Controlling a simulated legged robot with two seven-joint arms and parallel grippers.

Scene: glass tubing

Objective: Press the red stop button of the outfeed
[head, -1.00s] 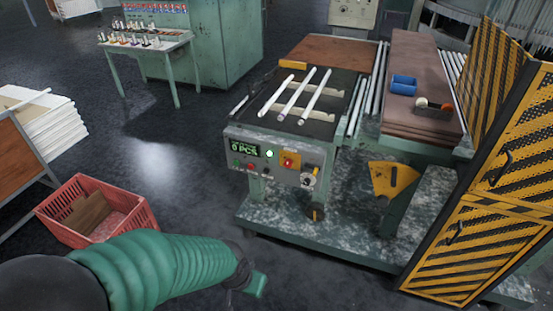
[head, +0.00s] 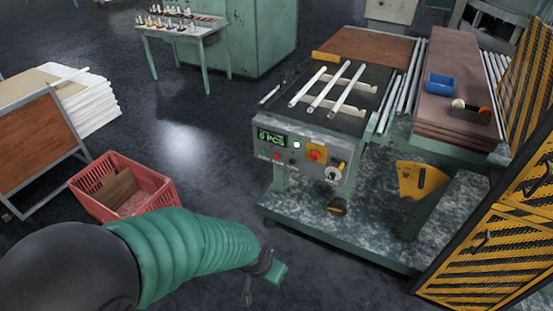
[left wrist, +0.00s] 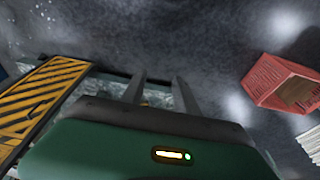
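The outfeed's control panel (head: 300,148) is on the front of the green machine in the head view. My right gripper is not in view.
Glass tubes (head: 323,88) lie on top of the machine. A red crate (head: 150,181) stands on the floor at left. A yellow-black striped guard (head: 490,245) stands at right. A yellow part (head: 421,180) sticks out below the table. The floor before the panel is clear.

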